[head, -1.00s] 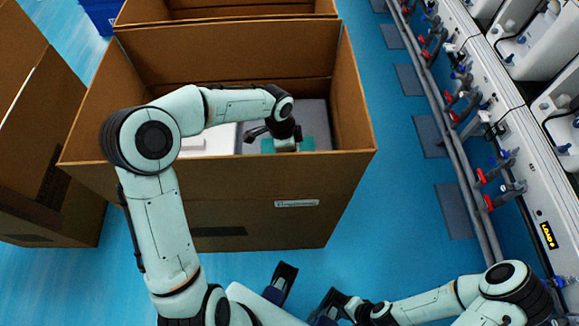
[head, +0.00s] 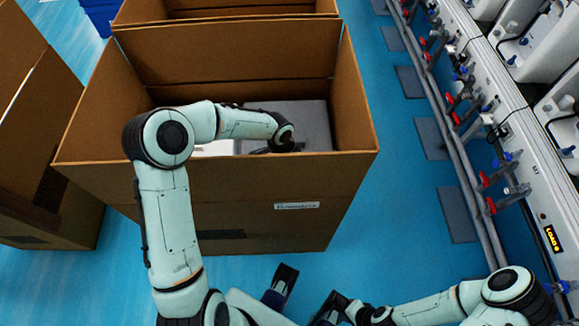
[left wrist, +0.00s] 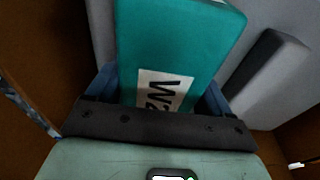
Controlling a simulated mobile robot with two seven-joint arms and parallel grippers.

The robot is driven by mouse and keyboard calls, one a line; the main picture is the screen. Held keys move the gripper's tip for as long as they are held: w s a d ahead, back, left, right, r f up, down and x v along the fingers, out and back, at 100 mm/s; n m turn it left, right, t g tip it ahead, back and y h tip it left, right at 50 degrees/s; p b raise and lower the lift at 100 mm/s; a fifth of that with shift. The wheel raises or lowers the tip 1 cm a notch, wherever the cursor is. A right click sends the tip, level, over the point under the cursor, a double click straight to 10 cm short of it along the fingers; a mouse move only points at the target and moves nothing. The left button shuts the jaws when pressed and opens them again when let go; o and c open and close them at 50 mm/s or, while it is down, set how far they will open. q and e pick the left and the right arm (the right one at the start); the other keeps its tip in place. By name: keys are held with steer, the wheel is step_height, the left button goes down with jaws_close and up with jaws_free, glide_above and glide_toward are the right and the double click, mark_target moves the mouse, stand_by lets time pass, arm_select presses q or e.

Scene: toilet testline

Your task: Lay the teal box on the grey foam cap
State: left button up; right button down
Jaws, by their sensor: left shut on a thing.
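My left gripper (head: 285,146) reaches down into the open cardboard carton in the head view. In the left wrist view it is shut on the teal box (left wrist: 180,45), which has a white label with dark letters. The box stands out from between the blue-sided fingers; in the head view it is hidden behind the carton's front wall and my gripper. The grey foam cap (head: 305,118) lies inside the carton and shows behind and beside the box in the left wrist view (left wrist: 285,80). Contact between box and foam cannot be told. My right gripper (head: 345,304) is at the bottom, far from the carton; its opening is unclear.
The carton (head: 240,182) has high walls around my left gripper. A white thing (head: 214,148) lies inside, left of the gripper. Another carton (head: 60,215) stands at left, and one behind. A machine line with pipes (head: 450,135) runs along the right.

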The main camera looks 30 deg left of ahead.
arm_select(q)
steer(key=o, duration=1.1)
steer(key=shift+f, duration=0.1)
steer(key=shift+o, duration=0.2)
steer(key=shift+r, duration=0.25)
steer(key=r, duration=0.4)
steer(key=a+r+p, duration=0.1)
steer(key=r, duration=0.2)
steer(key=s+r+p, duration=0.1)
steer(key=r, duration=0.3)
steer(key=shift+a+r, duration=0.3)
steer(key=shift+r, duration=0.05)
